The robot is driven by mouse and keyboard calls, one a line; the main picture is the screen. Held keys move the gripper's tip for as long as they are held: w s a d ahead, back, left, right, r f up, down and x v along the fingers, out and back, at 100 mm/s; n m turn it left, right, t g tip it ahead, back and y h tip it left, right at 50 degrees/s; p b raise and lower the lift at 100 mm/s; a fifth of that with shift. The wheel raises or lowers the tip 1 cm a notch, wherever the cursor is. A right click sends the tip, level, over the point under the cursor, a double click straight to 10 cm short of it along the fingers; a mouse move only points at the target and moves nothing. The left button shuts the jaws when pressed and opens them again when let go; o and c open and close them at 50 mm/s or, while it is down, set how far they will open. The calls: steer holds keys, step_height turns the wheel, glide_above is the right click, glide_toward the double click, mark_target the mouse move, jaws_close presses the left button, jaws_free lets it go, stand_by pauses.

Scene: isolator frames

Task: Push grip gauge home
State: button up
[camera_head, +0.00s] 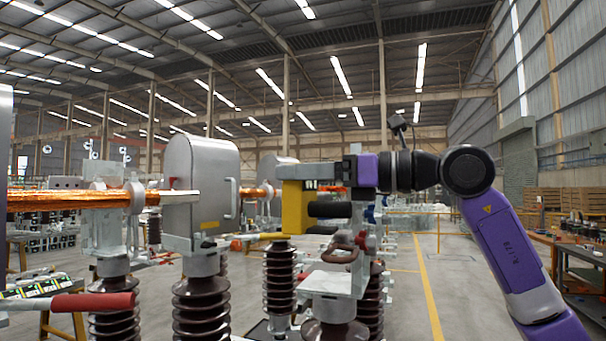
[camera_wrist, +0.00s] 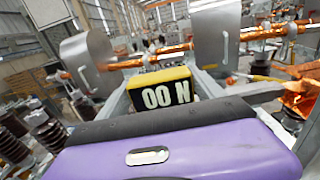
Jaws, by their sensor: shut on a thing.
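The grip gauge (camera_head: 294,207) is a yellow block with grey metal on top and black bars at its right. In the wrist view the gauge (camera_wrist: 165,76) shows a yellow top and a dark face with white characters, reading "00 N" there. My gripper (camera_head: 322,186) comes from the right and is shut on the gauge. The gauge is at the isolator contact, right of a rounded grey housing (camera_head: 200,165). Whether the gauge touches the contact is hidden. In the wrist view, grey metal runs on both sides of the gauge.
A copper-coloured tube (camera_head: 70,198) enters from the left. Brown ribbed insulators (camera_head: 279,275) stand below the contacts. A red-handled lever (camera_head: 95,302) juts in at lower left. A workbench (camera_head: 585,250) stands at right. Floor with a yellow line (camera_head: 428,290) is clear right of centre.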

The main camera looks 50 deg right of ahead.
steer(key=shift+w+d+r+p, duration=0.1)
steer(key=shift+w+d+p, duration=0.4)
steer(key=shift+d, duration=1.15)
steer(key=shift+w+d+p, duration=0.3)
steer(key=shift+w+d, duration=0.35)
steer(key=shift+d, duration=1)
steer(key=shift+w+d+r+p, duration=0.1)
steer(key=shift+w+d+p, duration=0.4)
steer(key=shift+d, duration=1.15)
steer(key=shift+a+f, duration=0.1)
steer(key=shift+s+a+b, duration=0.55)
steer(key=shift+a+b, duration=0.4)
steer(key=shift+a, duration=0.65)
steer(key=shift+s+a+b, duration=0.55)
steer(key=shift+a+b, duration=0.35)
steer(key=shift+a, duration=0.65)
steer(key=shift+s+a+b, duration=0.55)
steer(key=shift+a+b, duration=0.4)
steer(key=shift+a, duration=0.65)
